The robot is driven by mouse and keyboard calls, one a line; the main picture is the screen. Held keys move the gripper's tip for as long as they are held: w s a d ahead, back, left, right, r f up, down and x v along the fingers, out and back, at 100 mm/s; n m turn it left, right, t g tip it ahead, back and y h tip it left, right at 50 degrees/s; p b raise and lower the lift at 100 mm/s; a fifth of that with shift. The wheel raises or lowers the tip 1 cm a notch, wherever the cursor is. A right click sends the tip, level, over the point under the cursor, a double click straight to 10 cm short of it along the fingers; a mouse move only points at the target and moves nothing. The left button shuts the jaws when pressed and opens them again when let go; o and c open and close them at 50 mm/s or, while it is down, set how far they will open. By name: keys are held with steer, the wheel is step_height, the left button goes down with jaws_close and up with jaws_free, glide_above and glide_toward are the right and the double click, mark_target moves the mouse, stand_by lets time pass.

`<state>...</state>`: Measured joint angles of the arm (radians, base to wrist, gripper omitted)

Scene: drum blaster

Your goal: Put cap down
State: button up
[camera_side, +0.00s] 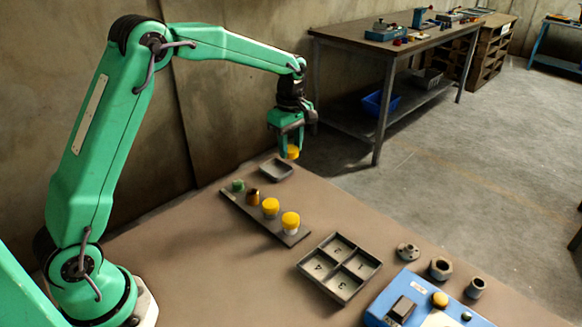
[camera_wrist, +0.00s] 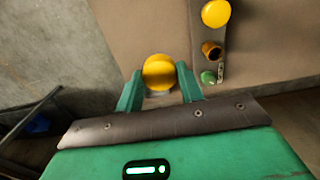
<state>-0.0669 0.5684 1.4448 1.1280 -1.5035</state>
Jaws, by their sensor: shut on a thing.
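A yellow cap (camera_side: 292,152) is held between the fingers of my gripper (camera_side: 290,145), above the far end of the table near a small dark tray (camera_side: 276,169). In the wrist view the round yellow cap (camera_wrist: 159,72) sits between the two green fingertips of my gripper (camera_wrist: 160,82), which are shut on it. The small tray is not clearly seen in the wrist view. On a dark strip (camera_side: 240,211) stand a green piece (camera_side: 238,186), an orange-brown piece without a yellow top (camera_side: 253,197) and two yellow-capped pieces (camera_side: 271,207).
A four-compartment numbered tray (camera_side: 340,265) lies right of the strip. The brown table (camera_side: 190,265) is clear at front left.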

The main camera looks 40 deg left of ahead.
steer(key=shift+w+d+r, duration=0.15)
steer(key=shift+w+d, duration=0.1)
steer(key=shift+w, duration=0.15)
steer(key=w+a+f, duration=0.1)
steer(key=a+f, duration=0.1)
steer(key=a, duration=0.1)
steer(key=w+a+f, duration=0.1)
steer(key=a+f, duration=0.1)
steer(key=a, duration=0.2)
steer(key=w+a+f, duration=0.1)
steer(key=a+f, duration=0.2)
steer(key=a, duration=0.1)
steer(key=shift+w+a, duration=0.1)
steer(key=shift+w, duration=0.1)
steer(key=shift+f, duration=0.1)
steer(key=shift+f, duration=1.9)
steer(key=shift+f, duration=0.6)
steer(key=o, duration=1)
